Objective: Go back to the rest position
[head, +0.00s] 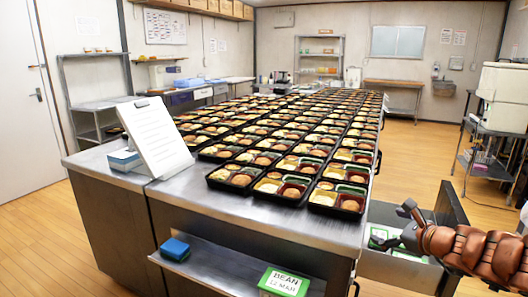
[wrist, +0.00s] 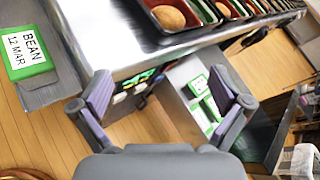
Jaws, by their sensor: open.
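My gripper (head: 393,226) is at the right of the head view, at the end of my copper-coloured arm. It is in front of the open drawer (head: 451,208) at the counter's right end. In the wrist view my gripper (wrist: 162,88) is open, its two padded fingers wide apart with nothing between them. Green-and-white packs (wrist: 198,103) lie in the drawer beyond the fingers. They also show partly in the head view (head: 378,234), some of them hidden by my gripper.
Rows of filled bento trays (head: 240,189) cover the steel counter (head: 245,217). A green-and-white box marked BEAN 12 MAR (head: 284,281) and a blue-topped block (head: 175,249) sit on a lower shelf. A white sheet stand (head: 158,137) is at left. Wooden floor (head: 415,165) is free at right.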

